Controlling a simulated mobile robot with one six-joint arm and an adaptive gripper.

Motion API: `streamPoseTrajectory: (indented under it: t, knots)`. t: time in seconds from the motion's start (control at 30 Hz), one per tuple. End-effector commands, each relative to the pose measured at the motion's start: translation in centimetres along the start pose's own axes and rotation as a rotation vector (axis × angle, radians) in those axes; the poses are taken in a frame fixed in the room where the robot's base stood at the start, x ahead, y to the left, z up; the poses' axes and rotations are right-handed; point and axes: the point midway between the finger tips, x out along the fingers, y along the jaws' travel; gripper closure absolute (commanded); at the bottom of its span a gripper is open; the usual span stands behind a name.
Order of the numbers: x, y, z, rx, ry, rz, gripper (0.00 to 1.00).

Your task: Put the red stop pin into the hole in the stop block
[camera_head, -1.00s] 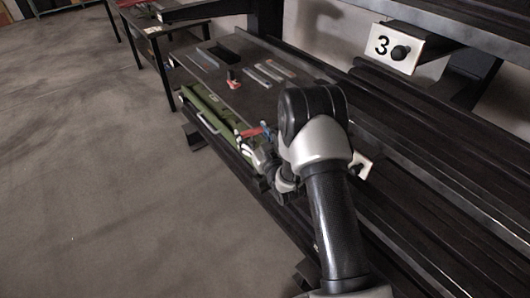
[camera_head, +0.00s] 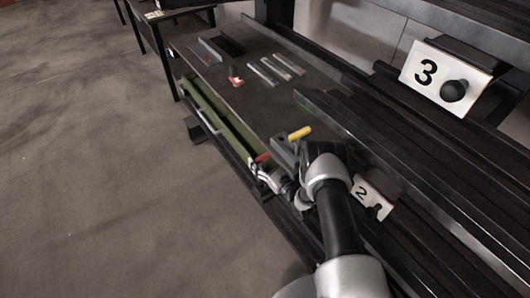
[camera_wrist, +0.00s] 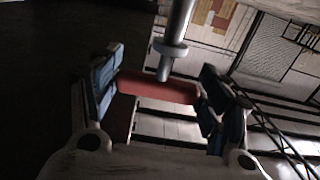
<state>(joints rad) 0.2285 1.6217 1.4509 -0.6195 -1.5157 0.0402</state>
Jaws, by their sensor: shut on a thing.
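The red stop pin (camera_wrist: 158,87) has a red crossbar grip and a metal shaft with a collar that runs up in the wrist view. My gripper (camera_wrist: 160,92) is shut on the red grip, with blue pads at both ends. In the head view the red grip (camera_head: 263,157) shows small at my gripper (camera_head: 265,168), beside the green channel. A dark grey block (camera_head: 285,152) with a yellow handle (camera_head: 299,133) stands just right of it; it may be the stop block. I cannot see its hole. The pin's tip is out of the wrist view.
A long green channel (camera_head: 221,112) runs along the dark table's (camera_head: 275,99) left edge. A small red-topped piece (camera_head: 236,80) and several flat bars lie farther back. Open floor is left.

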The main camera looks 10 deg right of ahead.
Motion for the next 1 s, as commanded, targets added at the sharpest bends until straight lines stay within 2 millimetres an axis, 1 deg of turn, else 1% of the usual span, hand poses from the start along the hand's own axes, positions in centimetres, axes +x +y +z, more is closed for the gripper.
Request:
streamPoseTrajectory:
  t: [0.3,0.47,0.9,1.0]
  knots:
    - [0.0,0.0,-0.1,-0.001,0.001,0.000,0.60]
    - [-0.4,0.0,0.2,-0.008,0.000,0.000,0.60]
    - [-0.3,0.0,4.3,-0.008,0.000,0.000,0.60]
    - [-0.3,0.0,4.8,-0.008,0.001,0.000,0.60]
